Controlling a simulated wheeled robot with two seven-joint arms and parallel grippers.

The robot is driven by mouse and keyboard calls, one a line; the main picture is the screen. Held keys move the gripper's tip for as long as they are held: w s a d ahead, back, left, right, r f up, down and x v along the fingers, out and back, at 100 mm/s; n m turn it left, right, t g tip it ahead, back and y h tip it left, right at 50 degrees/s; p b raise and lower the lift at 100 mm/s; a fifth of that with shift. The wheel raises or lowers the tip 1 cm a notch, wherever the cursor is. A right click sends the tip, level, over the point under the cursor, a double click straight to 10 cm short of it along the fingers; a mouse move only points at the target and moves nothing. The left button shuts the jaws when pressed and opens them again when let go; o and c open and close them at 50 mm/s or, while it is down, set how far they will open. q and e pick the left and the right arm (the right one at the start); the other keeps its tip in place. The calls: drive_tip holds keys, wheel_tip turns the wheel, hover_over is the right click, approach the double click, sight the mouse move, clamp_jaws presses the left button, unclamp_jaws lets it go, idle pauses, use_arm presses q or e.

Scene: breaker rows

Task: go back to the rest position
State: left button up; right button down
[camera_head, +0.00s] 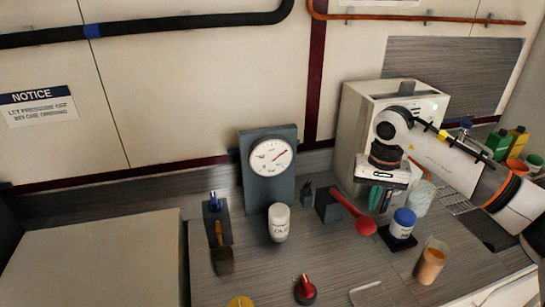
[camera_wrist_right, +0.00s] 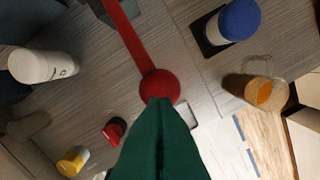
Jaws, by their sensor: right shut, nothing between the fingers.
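My right gripper (camera_head: 380,200) comes in from the right and points down above the bench. Its green fingers, also in the right wrist view (camera_wrist_right: 162,110), are shut with nothing between them. A red lever (camera_head: 350,211) with a round knob sticks out of a dark box (camera_head: 327,206) just left of the fingers. In the right wrist view the fingertips overlap the edge of the red knob (camera_wrist_right: 159,86); I cannot tell whether they touch it. My left gripper is in neither view.
A white bottle (camera_head: 279,222), a gauge (camera_head: 268,165), a blue-capped jar (camera_head: 402,225) and an orange-filled cup (camera_head: 430,262) stand around. Red (camera_head: 305,290) and yellow (camera_head: 241,302) knobs are at the front. A pale cabinet (camera_head: 358,120) stands behind my right gripper.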

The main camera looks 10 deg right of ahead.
wheel_tip(320, 180, up, 2)
drive_tip(key=shift+r+p, duration=0.15)
drive_tip(key=shift+p, duration=0.3)
